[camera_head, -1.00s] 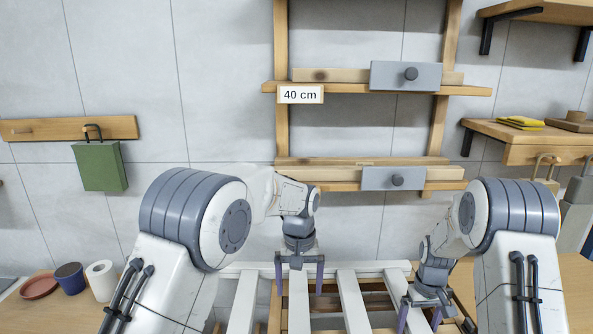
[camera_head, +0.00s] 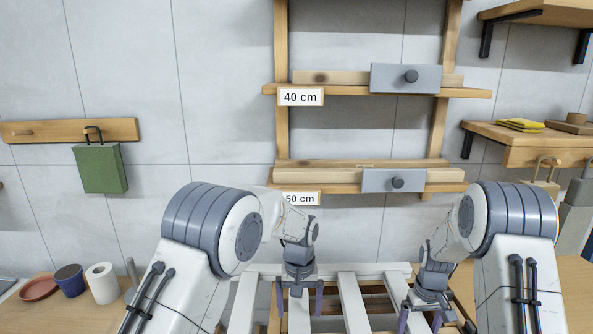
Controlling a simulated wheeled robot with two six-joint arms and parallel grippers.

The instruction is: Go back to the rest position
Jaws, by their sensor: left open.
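My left gripper (camera_head: 299,304) points down over the white slatted rack (camera_head: 353,300) at the bottom middle. Its two purple fingers stand apart with nothing between them. My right gripper (camera_head: 420,321) points down over the right part of the rack. Its fingers also stand apart, and I see nothing held between them. The lower parts of both grippers' surroundings are cut off by the frame's bottom edge. No hose shows in this view.
Wall shelves at the back carry a 40 cm label (camera_head: 300,97) and a 50 cm label (camera_head: 301,198), with wooden boards and grey knobbed blocks. A green bag (camera_head: 100,168) hangs at the left. A white roll (camera_head: 102,283) and a dark cup (camera_head: 69,280) stand below it.

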